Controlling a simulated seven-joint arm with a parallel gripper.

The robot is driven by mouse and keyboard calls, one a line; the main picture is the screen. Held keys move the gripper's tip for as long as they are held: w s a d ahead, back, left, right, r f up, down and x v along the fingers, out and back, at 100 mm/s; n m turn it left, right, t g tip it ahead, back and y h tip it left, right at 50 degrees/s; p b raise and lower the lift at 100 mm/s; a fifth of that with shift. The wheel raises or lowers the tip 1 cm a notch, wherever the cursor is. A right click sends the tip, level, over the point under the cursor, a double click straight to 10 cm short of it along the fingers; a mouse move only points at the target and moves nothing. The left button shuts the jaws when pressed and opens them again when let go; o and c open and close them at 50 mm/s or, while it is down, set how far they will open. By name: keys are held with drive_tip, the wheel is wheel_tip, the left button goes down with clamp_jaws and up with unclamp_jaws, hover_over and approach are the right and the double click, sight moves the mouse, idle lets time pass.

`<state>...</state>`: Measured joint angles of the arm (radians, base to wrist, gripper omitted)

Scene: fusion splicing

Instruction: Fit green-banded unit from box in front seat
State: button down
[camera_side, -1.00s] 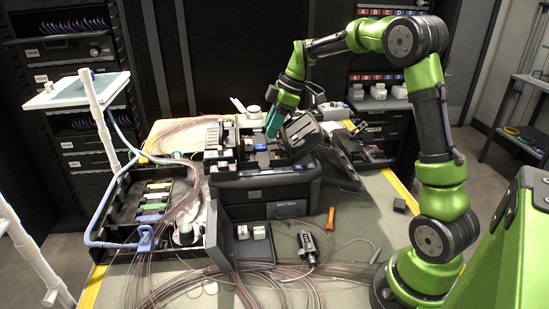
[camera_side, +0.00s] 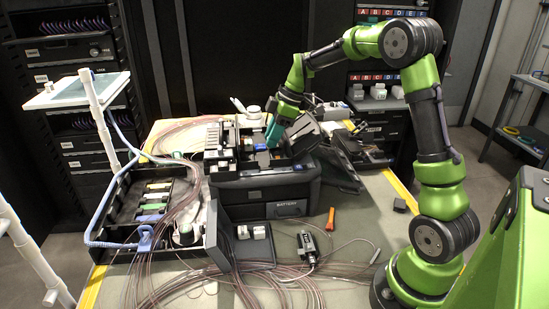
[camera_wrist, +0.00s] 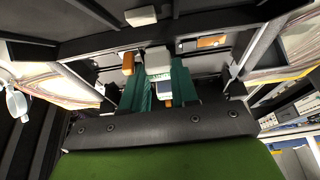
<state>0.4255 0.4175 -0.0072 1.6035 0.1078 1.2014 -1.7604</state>
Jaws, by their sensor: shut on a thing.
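My gripper (camera_side: 270,136) is low over the black splicer (camera_side: 255,193) on the table, its teal fingers reaching into the open top. In the wrist view my gripper (camera_wrist: 162,92) is shut on a pale block, the green-banded unit (camera_wrist: 158,62), which shows a thin greenish strip near the fingers. The fingers and the splicer's walls hide the unit in the side view. I cannot tell whether it touches the seat below. A small open black box (camera_side: 252,252) in front of the splicer holds two white units (camera_side: 251,231).
A black tray (camera_side: 125,212) with several coloured pieces stands at the left. Loose fibres (camera_side: 290,290) cover the table front. An orange tool (camera_side: 330,219) and a grey metal tool (camera_side: 307,248) lie right of the small box. The splicer's raised lid (camera_side: 303,129) is close beside my gripper.

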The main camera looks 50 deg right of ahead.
idle(0.5)
drive_tip(key=c, duration=0.8)
unclamp_jaws()
drive_tip(key=shift+d, duration=0.1)
drive_tip(key=shift+d, duration=0.2)
drive_tip(key=v, duration=1.6)
drive_tip(key=shift+s+a+r, duration=0.15)
drive_tip(key=shift+a+r, duration=0.05)
drive_tip(key=shift+r, duration=0.2)
